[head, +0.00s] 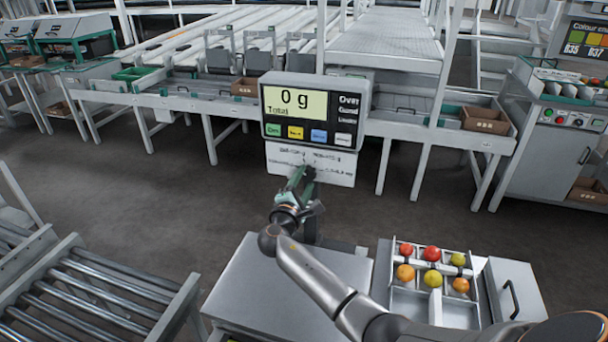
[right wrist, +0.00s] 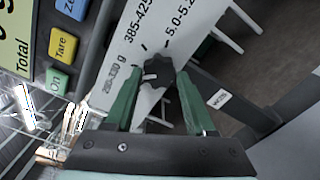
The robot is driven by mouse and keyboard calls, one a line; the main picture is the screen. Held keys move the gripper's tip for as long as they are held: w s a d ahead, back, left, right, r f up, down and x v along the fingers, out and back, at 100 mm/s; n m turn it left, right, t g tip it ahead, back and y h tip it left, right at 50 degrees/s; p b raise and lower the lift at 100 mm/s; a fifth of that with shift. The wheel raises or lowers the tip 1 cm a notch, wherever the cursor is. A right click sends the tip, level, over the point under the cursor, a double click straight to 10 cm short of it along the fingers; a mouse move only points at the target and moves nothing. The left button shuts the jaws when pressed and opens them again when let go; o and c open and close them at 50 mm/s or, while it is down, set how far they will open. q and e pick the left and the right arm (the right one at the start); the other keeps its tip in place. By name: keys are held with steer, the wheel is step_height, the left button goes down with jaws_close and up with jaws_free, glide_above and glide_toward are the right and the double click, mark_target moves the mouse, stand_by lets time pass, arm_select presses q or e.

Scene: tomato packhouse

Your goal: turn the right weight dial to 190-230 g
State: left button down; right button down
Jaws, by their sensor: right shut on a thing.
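A white dial panel (head: 327,171) hangs below the scale display; its print is too small to read in the head view. In the right wrist view a dark lobed dial (right wrist: 158,71) sits on this panel, with "385-425" and "5.0-5.2" printed near it and a blurred label ending in "g". A small pale mark shows on the dial; which label it points to is unclear. My right gripper (head: 304,172) has its green fingers on both sides of the dial, shut on it; it also shows in the right wrist view (right wrist: 160,88). My left gripper is out of view.
The scale display (head: 296,104) above reads 0 g, with coloured buttons under it. A metal platform (head: 262,290) stands below. A divided tray (head: 408,302) of red, orange and yellow tomatoes is to its right. A roller conveyor (head: 90,295) is at lower left.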

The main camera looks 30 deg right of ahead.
steer(key=n+p, duration=0.1)
steer(key=n, duration=0.1)
steer(key=n+p, duration=0.1)
steer(key=n, duration=0.1)
steer(key=shift+r+p, duration=0.3)
steer(key=shift+p, duration=0.1)
steer(key=shift+f+n+p, duration=0.15)
steer(key=shift+n+p, duration=0.6)
steer(key=shift+n, duration=0.85)
steer(key=shift+c, duration=1.2)
jaws_free()
steer(key=shift+f, duration=0.15)
steer(key=v, duration=1.2)
steer(key=shift+a, duration=0.2)
steer(key=shift+s, duration=0.1)
